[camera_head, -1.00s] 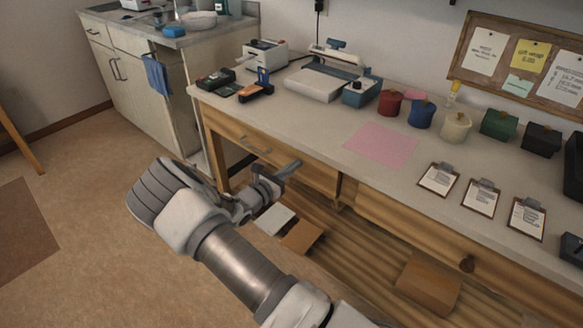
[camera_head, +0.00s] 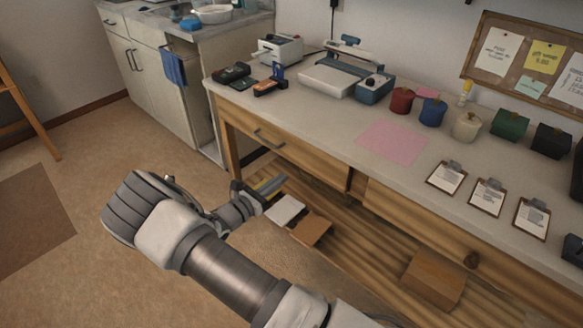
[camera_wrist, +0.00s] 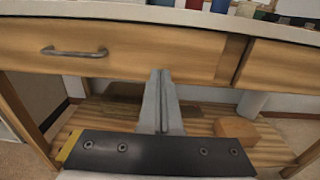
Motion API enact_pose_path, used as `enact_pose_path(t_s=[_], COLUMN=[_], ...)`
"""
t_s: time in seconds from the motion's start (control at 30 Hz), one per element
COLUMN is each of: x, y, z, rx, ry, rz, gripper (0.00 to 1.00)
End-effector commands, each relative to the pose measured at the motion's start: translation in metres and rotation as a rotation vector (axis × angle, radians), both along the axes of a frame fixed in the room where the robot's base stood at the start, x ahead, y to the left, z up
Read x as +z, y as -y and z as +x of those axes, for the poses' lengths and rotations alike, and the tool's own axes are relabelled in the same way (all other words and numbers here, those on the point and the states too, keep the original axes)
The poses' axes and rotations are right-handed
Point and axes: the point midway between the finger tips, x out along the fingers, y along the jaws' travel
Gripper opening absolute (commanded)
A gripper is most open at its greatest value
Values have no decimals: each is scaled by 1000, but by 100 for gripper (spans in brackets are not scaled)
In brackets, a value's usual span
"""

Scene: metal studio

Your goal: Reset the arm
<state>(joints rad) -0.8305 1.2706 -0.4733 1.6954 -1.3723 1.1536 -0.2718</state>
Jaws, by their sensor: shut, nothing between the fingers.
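My gripper (camera_head: 272,184) is in front of the wooden workbench, below its top and apart from it. In the wrist view my gripper's fingers (camera_wrist: 161,100) are together, with nothing between them. They point toward the bench's drawer front (camera_wrist: 120,52), which has a metal handle (camera_wrist: 75,52). The drawer is closed. My arm reaches in from the bottom of the head view and bends at the left.
The bench top (camera_head: 310,118) bears a pink sheet (camera_head: 392,142), clipboards (camera_head: 446,178), colored pots (camera_head: 432,112) and a scale (camera_head: 338,76). Brown boxes (camera_head: 433,279) lie on the lower shelf. Open floor (camera_head: 110,140) is at the left; a sink cabinet (camera_head: 165,85) stands behind.

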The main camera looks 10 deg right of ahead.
Motion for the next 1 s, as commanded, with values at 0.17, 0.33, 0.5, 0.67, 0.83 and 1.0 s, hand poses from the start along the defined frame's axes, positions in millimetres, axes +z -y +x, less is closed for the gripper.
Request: enact_pose_path(t_s=[0.17,0.33,0.5,0.67,0.83,1.0], x=[0,0,11,39,70,98], y=[-16,-19,-9,14,37,52], z=[-10,-13,-17,-34,-61,-90], rx=[0,-2,-55,-203,-384,-549], ry=[0,-1,20,78,158,242], rz=[-1,1,57,218,423,624], gripper=[0,0,0,0,0,0])
